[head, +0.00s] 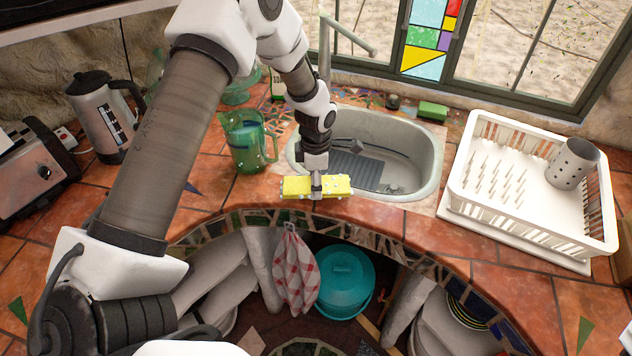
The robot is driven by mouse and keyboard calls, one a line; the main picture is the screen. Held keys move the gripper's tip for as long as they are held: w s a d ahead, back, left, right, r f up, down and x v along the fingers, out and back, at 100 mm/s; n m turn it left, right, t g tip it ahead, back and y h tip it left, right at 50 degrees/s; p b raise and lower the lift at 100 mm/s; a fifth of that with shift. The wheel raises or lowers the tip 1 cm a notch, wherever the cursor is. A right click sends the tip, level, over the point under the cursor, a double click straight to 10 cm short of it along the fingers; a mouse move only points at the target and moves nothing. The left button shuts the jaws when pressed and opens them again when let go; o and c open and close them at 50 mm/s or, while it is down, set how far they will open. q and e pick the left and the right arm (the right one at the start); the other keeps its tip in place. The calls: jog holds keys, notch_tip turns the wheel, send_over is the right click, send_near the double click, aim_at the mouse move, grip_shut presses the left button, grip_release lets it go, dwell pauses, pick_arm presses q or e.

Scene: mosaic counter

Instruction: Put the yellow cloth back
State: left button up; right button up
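The yellow cloth (335,185) is a flat, folded-looking yellow strip at the front edge of the sink, by the rim of the counter. My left gripper (316,186) points down at its middle, with a grey finger across the cloth's near side; it appears shut on the cloth. I cannot tell whether the cloth touches the counter or is held just above it. The far finger is hidden. My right gripper is not in view.
The grey sink (415,155) lies behind the cloth. A green glass pitcher (247,145) stands left of it. A white dish rack (520,225) with a metal utensil holder (571,163) is at right. A checked towel (294,270) and a teal bucket (345,285) are below the counter.

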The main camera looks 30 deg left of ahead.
pick_arm(q)
notch_tip(320, 180, down, 2)
jog(key=shift+f+p, duration=0.25)
jog(key=shift+p, duration=0.15)
jog(key=shift+f, duration=0.15)
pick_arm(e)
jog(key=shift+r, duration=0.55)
pick_arm(q)
jog(key=o, duration=1.1)
notch_tip(320, 180, up, 12)
jog(key=b, duration=0.3)
jog(key=shift+b, duration=0.35)
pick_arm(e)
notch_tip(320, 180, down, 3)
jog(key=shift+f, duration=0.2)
